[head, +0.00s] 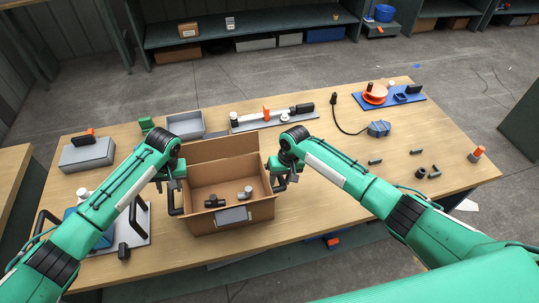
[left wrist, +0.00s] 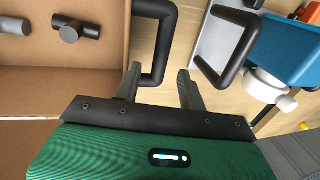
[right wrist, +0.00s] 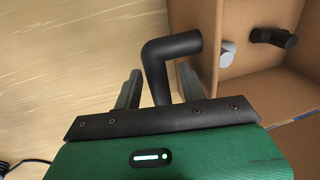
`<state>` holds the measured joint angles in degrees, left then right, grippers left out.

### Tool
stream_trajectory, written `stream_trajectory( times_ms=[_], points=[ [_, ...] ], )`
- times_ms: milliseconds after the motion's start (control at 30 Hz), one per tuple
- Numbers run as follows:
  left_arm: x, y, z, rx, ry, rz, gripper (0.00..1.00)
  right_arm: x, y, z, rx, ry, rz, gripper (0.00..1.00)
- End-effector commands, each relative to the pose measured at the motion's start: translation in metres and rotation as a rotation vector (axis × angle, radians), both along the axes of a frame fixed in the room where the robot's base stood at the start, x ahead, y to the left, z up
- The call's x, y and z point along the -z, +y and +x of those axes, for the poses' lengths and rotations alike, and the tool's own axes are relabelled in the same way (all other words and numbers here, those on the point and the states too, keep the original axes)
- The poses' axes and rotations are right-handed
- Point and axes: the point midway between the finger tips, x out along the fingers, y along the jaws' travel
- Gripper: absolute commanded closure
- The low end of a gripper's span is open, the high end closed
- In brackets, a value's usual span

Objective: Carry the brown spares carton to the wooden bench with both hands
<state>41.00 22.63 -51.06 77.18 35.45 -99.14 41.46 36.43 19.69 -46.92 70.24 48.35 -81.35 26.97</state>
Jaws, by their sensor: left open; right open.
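The brown spares carton (head: 203,222) stands open on the wooden table, flaps up, with a grey label on its near side. Dark and grey pipe fittings (head: 214,202) lie inside. A black handle sticks out on each side. My left gripper (head: 170,186) is open at the left handle (left wrist: 166,45); in the left wrist view the handle's outer bar shows between the fingers. My right gripper (head: 281,184) is open at the right handle (right wrist: 158,70), which shows between its fingers in the right wrist view. Whether any finger touches a handle I cannot tell.
A grey tray (head: 186,124) and a rail plate (head: 272,120) lie behind the carton. A grey box (head: 87,154) and a plate with black handles stand left. Small parts (head: 421,173) lie right. Another wooden surface (head: 12,178) shows at the left edge; shelving (head: 245,27) stands behind.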

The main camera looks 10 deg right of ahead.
Motion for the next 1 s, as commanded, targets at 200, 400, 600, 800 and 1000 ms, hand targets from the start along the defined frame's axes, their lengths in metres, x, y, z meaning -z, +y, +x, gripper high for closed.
stream_trajectory(
  times_ms=[200,400,600,800,1000],
  points=[
    [-0.042,-0.008,0.001,-0.001,-0.002,-0.001,0.59,0.000,0.000,0.000,0.000,0.000,0.000,0.59],
    [-0.058,-0.011,0.001,-0.001,-0.001,0.001,0.59,-0.001,0.000,0.000,0.000,0.000,0.000,0.59],
    [-0.060,-0.011,0.001,-0.001,0.000,0.001,0.59,-0.025,-0.004,0.001,-0.001,-0.003,0.002,0.59],
    [-0.060,-0.011,0.001,-0.001,0.000,0.001,0.59,-0.068,-0.013,0.002,0.000,-0.004,0.001,0.59],
    [-0.060,-0.011,0.001,-0.001,0.000,0.001,0.59,-0.102,-0.020,0.002,0.000,-0.002,0.001,0.59]
  ],
)
